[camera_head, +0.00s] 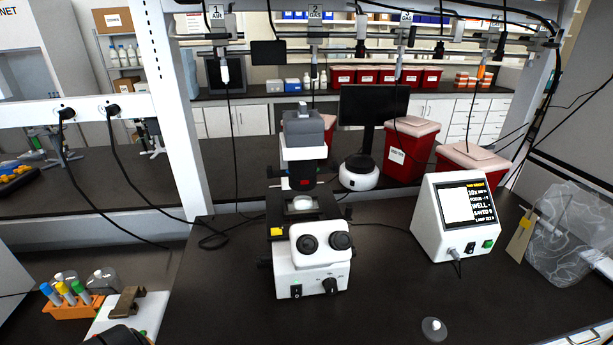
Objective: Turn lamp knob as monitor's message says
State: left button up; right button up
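A white and black microscope (307,215) stands on the dark bench in the middle. The black lamp knob (329,286) is on the front of its base at the right. A switch with a green mark (296,291) is to the knob's left. The white monitor (434,228) stands to the right, and its screen (466,205) is lit. The screen has a white panel and text seeming to read 10x, FOCUS, WELL, SAVED and a bottom lamp line; its last figure is too small to read surely. Neither of my grippers can be made out.
An orange rack (73,309) with capped tubes stands at the lower left beside clear bottles. A small grey round object (434,329) lies on the front bench. A clear bag (572,235) hangs at the right. The bench around the microscope's front is clear.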

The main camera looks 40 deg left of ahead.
aim_at(266, 258)
jog(key=k+j+u, duration=0.15)
jog(key=u, duration=0.3)
jog(key=k+j+u, duration=0.1)
jog(key=j+u, duration=0.25)
jog(key=u, duration=0.15)
jog(key=k+j+u, duration=0.15)
jog(key=j, duration=0.65)
jog(key=k+j+u, duration=0.1)
jog(key=j, duration=0.7)
jog(key=k+j+u, duration=0.15)
jog(key=j, duration=0.65)
jog(key=i, duration=0.05)
